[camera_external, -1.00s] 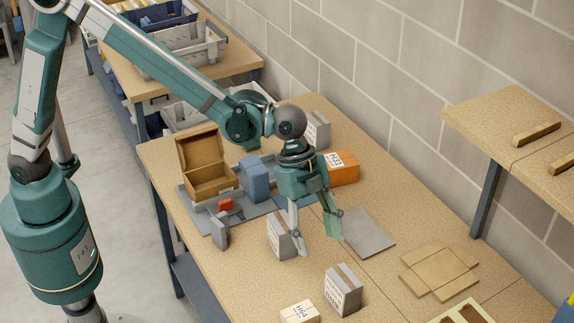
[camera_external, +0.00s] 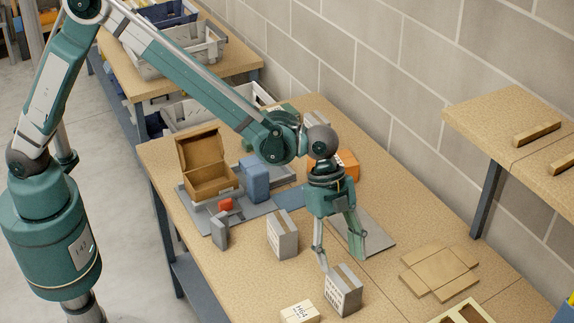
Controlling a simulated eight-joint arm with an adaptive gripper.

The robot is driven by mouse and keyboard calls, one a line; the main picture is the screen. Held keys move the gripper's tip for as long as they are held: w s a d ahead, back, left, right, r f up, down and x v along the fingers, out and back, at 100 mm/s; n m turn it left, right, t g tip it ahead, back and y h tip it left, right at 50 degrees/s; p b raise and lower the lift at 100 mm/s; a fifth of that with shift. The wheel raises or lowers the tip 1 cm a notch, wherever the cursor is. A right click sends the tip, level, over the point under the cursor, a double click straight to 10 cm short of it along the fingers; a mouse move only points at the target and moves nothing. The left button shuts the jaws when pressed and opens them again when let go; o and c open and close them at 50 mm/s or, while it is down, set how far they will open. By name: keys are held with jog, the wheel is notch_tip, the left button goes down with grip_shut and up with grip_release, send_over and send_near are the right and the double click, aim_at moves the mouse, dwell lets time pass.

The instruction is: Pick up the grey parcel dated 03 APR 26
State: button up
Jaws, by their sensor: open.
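Several grey parcels stand on the table in the external view. One grey parcel (camera_external: 343,291) with dark printed lines stands near the front. A second grey parcel (camera_external: 282,234) stands left of my gripper, and a smaller grey one (camera_external: 220,231) stands further left. Another grey parcel (camera_external: 318,119) is at the back, partly hidden by my arm. The printing is too small to read, so I cannot tell which is dated 03 APR 26. My gripper (camera_external: 343,262) is open and empty, fingers pointing down, just above and behind the front grey parcel.
A cream box marked H64 (camera_external: 299,312) stands left of the front parcel. An open brown box (camera_external: 208,180), a blue block (camera_external: 255,178) and a red item (camera_external: 226,204) are at the left. An orange box (camera_external: 347,164), grey sheet (camera_external: 375,236) and flat cardboard (camera_external: 438,271) lie around.

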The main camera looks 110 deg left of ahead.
aim_at(344, 276)
jog(key=shift+f, duration=0.1)
jog(key=shift+x, duration=1.2)
jog(key=shift+f, duration=0.1)
jog(key=shift+x, duration=2.5)
jog(key=shift+d, duration=0.1)
jog(key=shift+c, duration=0.6)
jog(key=c, duration=1)
